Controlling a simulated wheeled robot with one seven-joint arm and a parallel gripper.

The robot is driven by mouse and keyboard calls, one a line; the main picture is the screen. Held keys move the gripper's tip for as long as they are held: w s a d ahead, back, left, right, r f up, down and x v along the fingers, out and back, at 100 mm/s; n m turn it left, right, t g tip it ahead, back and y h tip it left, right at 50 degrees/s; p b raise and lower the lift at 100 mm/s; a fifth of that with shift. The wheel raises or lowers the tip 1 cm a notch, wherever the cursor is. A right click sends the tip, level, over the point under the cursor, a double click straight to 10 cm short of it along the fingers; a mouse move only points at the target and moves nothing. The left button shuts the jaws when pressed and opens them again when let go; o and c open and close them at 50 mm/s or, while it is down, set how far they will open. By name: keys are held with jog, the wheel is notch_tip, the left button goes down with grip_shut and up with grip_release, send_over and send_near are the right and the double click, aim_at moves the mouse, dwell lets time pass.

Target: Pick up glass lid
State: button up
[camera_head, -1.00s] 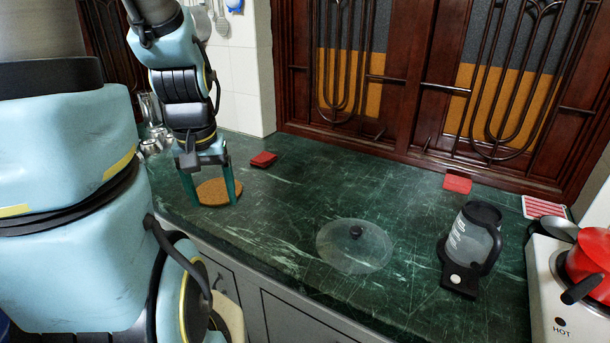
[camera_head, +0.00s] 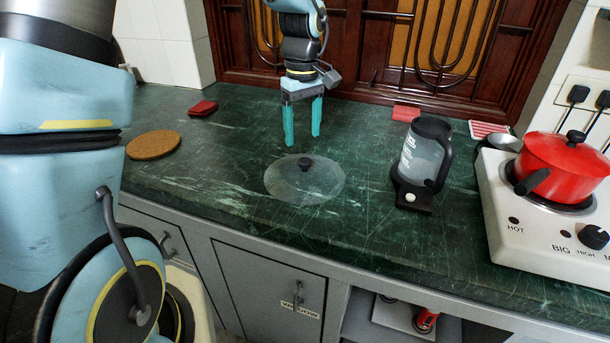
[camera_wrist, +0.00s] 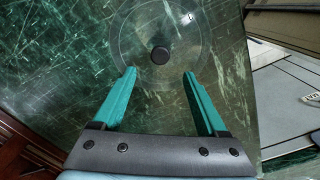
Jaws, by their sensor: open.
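The glass lid (camera_head: 290,184) lies on the green marble counter, a clear disc with a black knob (camera_head: 305,163) at its middle, knob up. In the wrist view the lid (camera_wrist: 182,30) is just ahead of the fingertips, and its knob (camera_wrist: 160,54) is roughly centred between the two teal fingers. My gripper (camera_head: 302,138) is open and empty, fingers pointing down, above the counter just behind the lid as the head camera sees it. It also shows in the wrist view (camera_wrist: 159,74). The fingers do not touch the knob.
A pitcher (camera_head: 424,155) on a black base stands right of the lid. Farther right, a red pot (camera_head: 565,158) sits on a white hot plate (camera_head: 515,195). A cork mat (camera_head: 153,145) and a red block (camera_head: 203,108) lie left. Another red block (camera_head: 406,113) lies near the back.

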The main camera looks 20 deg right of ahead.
aim_at(304, 160)
jog(key=shift+s+f+p, duration=0.15)
jog(key=shift+f+p, duration=0.8)
jog(key=shift+f, duration=2.45)
jog(key=shift+c, duration=0.3)
grip_shut()
